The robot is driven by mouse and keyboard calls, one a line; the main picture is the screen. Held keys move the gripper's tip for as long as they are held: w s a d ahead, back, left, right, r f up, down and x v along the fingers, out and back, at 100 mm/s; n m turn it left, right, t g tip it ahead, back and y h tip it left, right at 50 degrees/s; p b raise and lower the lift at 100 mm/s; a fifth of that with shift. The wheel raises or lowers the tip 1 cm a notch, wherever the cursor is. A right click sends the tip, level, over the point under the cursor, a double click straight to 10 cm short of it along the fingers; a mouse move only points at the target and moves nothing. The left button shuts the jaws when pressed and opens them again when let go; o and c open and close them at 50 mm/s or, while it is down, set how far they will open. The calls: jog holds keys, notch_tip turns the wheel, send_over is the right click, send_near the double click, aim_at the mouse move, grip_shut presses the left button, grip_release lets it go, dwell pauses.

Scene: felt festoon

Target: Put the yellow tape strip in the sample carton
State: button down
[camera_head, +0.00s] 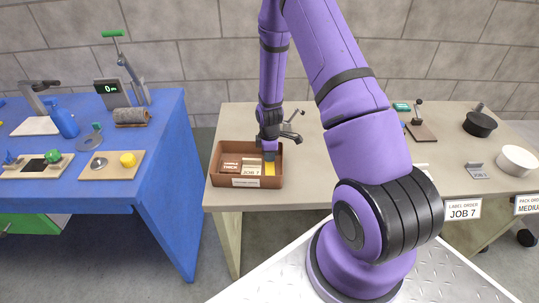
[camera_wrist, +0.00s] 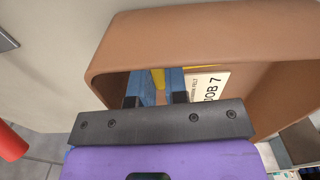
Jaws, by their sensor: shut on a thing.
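The sample carton (camera_head: 232,182) is a brown open box at the left front of the beige table. Its rim (camera_wrist: 190,20) fills much of the wrist view. The yellow tape strip (camera_head: 270,168) shows at the right side inside the carton, below my gripper (camera_head: 269,157). In the wrist view my gripper (camera_wrist: 158,90) reaches down into the carton, its blue fingers shut on the yellow strip (camera_wrist: 159,78). The strip's lower end is hidden, so I cannot tell whether it touches the carton floor.
A blue table (camera_head: 165,170) with tools stands left, across a gap. A clamp-like tool (camera_head: 291,130) stands behind my gripper. A white bowl (camera_head: 517,160) is far right.

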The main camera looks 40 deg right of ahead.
jog(key=shift+f, duration=0.1)
jog(key=c, duration=1.4)
grip_release()
jog(key=s+a+r+m+t, duration=0.1)
jog(key=s+a+r+m, duration=0.1)
jog(key=r, duration=1)
jog(key=s+a+r+m+t, duration=0.1)
jog(key=s+a+r, duration=0.1)
jog(key=r, duration=0.9)
jog(key=s+a+r+m, duration=0.2)
jog(key=a+r, duration=0.1)
jog(key=r, duration=0.9)
jog(key=s+a+r+m+t, duration=0.1)
jog(key=s+a+r+m, duration=0.1)
jog(key=s+r, duration=0.2)
jog(key=s+a+r+m+t, duration=0.1)
jog(key=s+r, duration=0.3)
jog(key=s, duration=0.5)
jog(key=s+a+r+m+t, duration=0.1)
jog(key=s+a+r+m, duration=0.2)
jog(key=s+r, duration=0.2)
jog(key=shift+s, duration=1.25)
